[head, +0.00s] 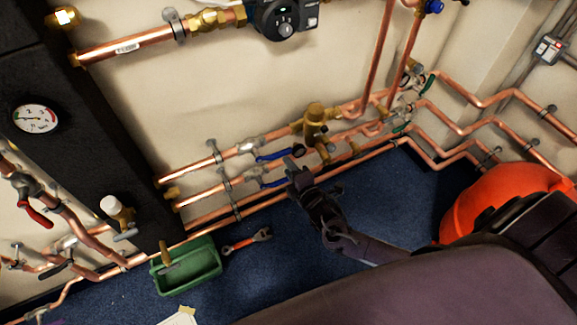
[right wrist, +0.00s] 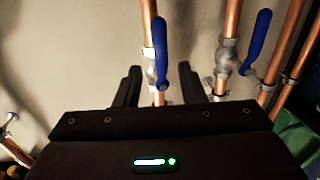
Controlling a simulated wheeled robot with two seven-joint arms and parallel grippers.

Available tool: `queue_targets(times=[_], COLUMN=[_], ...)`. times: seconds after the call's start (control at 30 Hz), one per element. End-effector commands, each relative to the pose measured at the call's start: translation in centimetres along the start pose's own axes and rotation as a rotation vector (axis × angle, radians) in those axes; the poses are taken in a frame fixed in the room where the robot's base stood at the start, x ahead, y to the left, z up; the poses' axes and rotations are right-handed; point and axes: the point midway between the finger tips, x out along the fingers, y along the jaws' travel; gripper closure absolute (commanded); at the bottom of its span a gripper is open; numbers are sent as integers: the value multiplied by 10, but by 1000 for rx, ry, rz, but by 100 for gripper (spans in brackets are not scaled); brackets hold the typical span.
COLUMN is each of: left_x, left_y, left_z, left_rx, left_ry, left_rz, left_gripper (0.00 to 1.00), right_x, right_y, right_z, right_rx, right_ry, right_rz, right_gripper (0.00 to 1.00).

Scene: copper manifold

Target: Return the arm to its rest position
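My right gripper (head: 303,170) is in the middle of the head view, in front of the copper pipes and below the brass valve body. In the right wrist view its two dark fingers (right wrist: 160,80) stand apart. A blue lever handle (right wrist: 161,54) on a copper pipe shows beyond the gap between them. I see no object held, and I cannot tell whether the fingers touch the pipe or valve. A second blue lever (right wrist: 256,43) is to the right in that view. Blue levers (head: 278,154) also show left of the gripper in the head view. My left gripper is not in view.
Copper pipes (head: 205,187) run along the wall. A green tray (head: 188,275) and a red-handled wrench (head: 246,241) lie on the blue floor (head: 370,190). A dark column with a gauge (head: 36,118) stands left. A rounded orange object (head: 495,195) is at the right. Floor right of the gripper is clear.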

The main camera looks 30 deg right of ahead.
Motion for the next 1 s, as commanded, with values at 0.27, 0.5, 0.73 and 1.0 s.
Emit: queue_targets(times=[0.27,0.5,0.73,1.0], left_x=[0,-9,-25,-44], left_y=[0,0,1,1], left_z=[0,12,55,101], left_rx=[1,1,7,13], left_ry=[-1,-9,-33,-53], left_rz=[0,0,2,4], left_gripper=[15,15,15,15], right_x=[0,-16,-110,-275], right_y=[0,-43,-174,-281], right_z=[0,14,34,7], right_rx=[0,132,561,994], right_ry=[0,-48,-277,-645], right_rz=[0,-142,-540,-909], right_gripper=[64,64,64,64])
